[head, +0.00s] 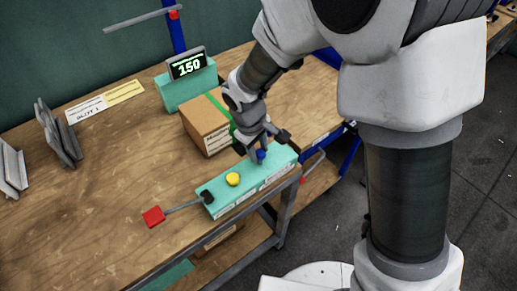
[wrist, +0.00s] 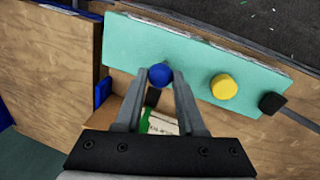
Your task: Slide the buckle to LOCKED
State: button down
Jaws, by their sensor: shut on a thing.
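A teal panel (head: 215,203) lies along the front right edge of the wooden table. It carries a blue knob (head: 261,155) near its right end and a yellow knob (head: 233,179) nearer its middle. My gripper (head: 259,149) reaches down to the blue knob. In the wrist view, its two fingertips close around the sides of the blue knob (wrist: 160,74), and the yellow knob (wrist: 223,87) stands clear to the right. No part is readable as the buckle, and the panel's small labels are too small to read. A small dark piece (wrist: 152,97) shows between my fingers.
A cardboard box (head: 204,122) with a green strap stands behind the panel. A red-ended lever (head: 154,216) sticks out from the panel's left end. Grey plates (head: 60,133) stand at left; the table's middle is clear.

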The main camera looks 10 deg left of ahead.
jog(key=shift+w+d+r, duration=0.1)
jog(key=shift+w+d, duration=0.8)
jog(key=shift+w, duration=0.15)
jog(key=shift+w+d, duration=0.85)
jog(key=shift+w, duration=0.2)
jog(key=c, duration=0.5)
grip_release()
jog(key=s+r+p, duration=0.1)
jog(key=r, duration=0.4)
jog(key=s+a+r, duration=0.1)
jog(key=r, duration=0.5)
jog(key=s+r+p, duration=0.1)
jog(key=r, duration=0.5)
jog(key=shift+a+p, duration=0.3)
jog(key=shift+p, duration=0.05)
